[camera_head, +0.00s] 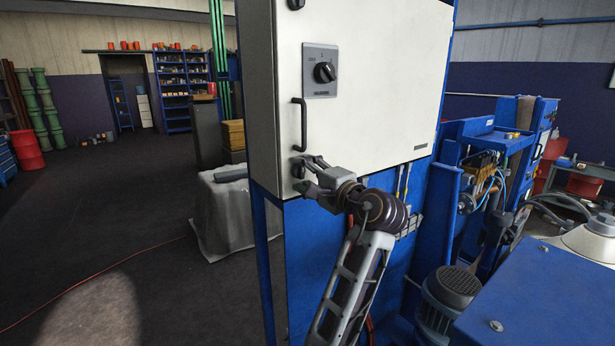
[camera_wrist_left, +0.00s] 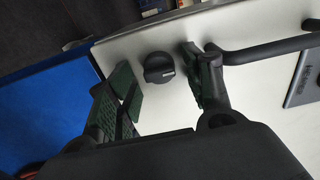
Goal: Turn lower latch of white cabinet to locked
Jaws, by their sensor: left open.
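The white cabinet (camera_head: 370,90) fills the middle of the head view, with a black bar handle (camera_head: 300,125) on its door. The lower latch (camera_head: 297,170) is a dark knob below the handle, partly hidden by my gripper. In the left wrist view the latch (camera_wrist_left: 158,68) is a round black knob with a raised grip and a small light mark. My left gripper (camera_head: 308,174) is at the latch. In the wrist view its open fingers (camera_wrist_left: 160,85) stand on either side of the knob, apart from it. My right gripper is not in view.
A rotary switch (camera_head: 325,72) sits on a grey plate above the handle. The handle also shows close to one finger in the wrist view (camera_wrist_left: 265,50). A cloth-covered block (camera_head: 225,215) stands left of the cabinet. A motor (camera_head: 450,290) and blue skid parts are at right.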

